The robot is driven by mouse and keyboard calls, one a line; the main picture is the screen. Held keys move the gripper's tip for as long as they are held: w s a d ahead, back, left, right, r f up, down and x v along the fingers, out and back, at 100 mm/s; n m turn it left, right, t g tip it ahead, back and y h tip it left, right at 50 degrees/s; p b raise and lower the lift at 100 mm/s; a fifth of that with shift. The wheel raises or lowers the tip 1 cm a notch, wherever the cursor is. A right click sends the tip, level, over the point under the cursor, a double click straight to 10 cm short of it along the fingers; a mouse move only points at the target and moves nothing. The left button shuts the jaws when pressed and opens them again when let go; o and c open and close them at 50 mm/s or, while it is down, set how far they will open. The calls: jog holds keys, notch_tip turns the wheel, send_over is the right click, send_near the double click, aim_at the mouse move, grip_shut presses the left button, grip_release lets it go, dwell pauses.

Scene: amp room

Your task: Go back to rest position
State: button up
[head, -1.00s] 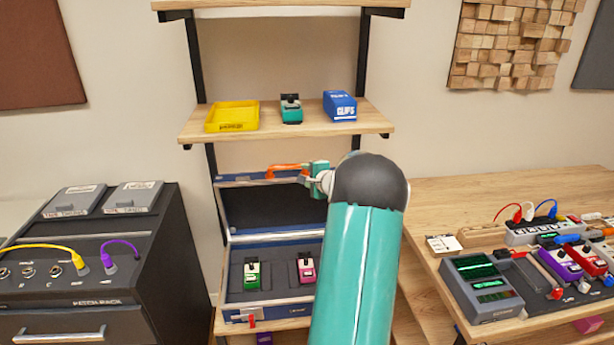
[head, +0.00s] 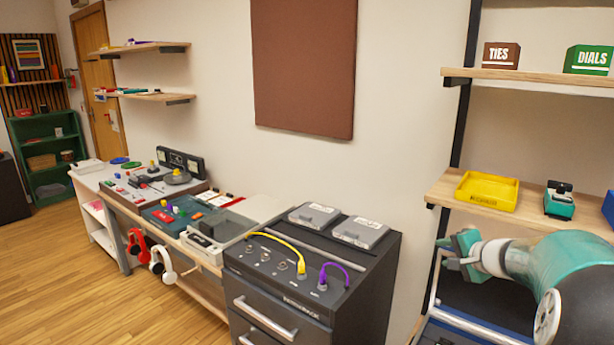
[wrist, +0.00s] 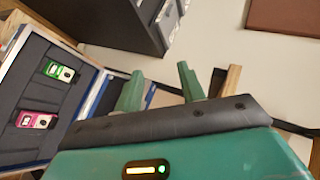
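My gripper (head: 452,252) is at the right of the head view, in front of the shelf rack and below the shelf with the yellow tray. It points left. In the wrist view its two green fingers (wrist: 160,88) stand apart with nothing between them, so it is open and empty. My teal arm fills the lower right of the head view and hides part of the rack.
A blue case (wrist: 88,70) holds a green pedal (wrist: 58,72) and a pink pedal (wrist: 36,120). A yellow tray (head: 487,190) and a teal pedal (head: 559,202) sit on the shelf. A black cabinet (head: 290,300) stands left of my gripper. Open floor (head: 90,270) lies at far left.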

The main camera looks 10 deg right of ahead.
jog(key=s+a+r+n+g+y, duration=0.15)
jog(key=s+a+n, duration=0.3)
jog(key=a, duration=0.85)
jog(key=s+a+r+n+g+y, duration=0.1)
jog(key=s+a+n+g, duration=0.3)
jog(key=a, duration=0.8)
jog(key=s+a+f+n+h, duration=0.1)
jog(key=s+a+n, duration=0.2)
jog(key=s, duration=0.6)
jog(key=s+a+f+n+h, duration=0.1)
jog(key=s+a+n+h, duration=0.1)
jog(key=s, duration=0.6)
jog(key=a+n+g, duration=0.1)
jog(key=a, duration=0.1)
jog(key=shift+s+a+f, duration=0.35)
jog(key=shift+s, duration=0.05)
jog(key=shift+d, duration=0.2)
